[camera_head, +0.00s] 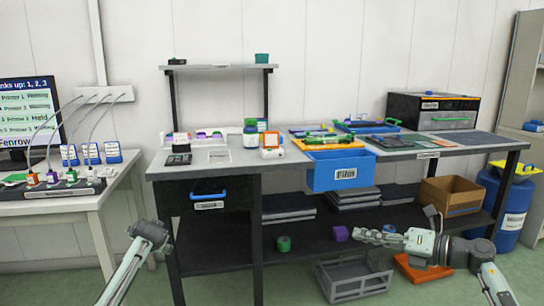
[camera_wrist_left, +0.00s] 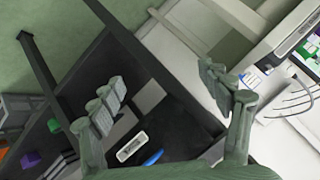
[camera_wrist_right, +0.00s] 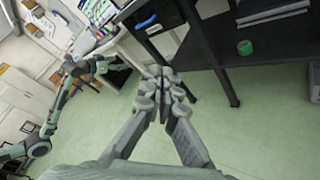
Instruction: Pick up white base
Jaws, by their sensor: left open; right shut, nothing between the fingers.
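A flat white square (camera_head: 218,156) lies left of the bottle; I cannot tell which white piece the task names. My right gripper (camera_head: 366,236) is shut and empty, in front of the bench and below its top, away from both. Its closed fingertips also show in the right wrist view (camera_wrist_right: 164,82). My left gripper (camera_wrist_left: 162,92) is open and empty, in front of the bench's dark drawer. Its fingers are not clear in the head view.
A blue bin (camera_head: 340,172) hangs at the bench front. A grey crate (camera_head: 352,283) is on the floor, and a cardboard box (camera_head: 450,196) is on the lower shelf.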

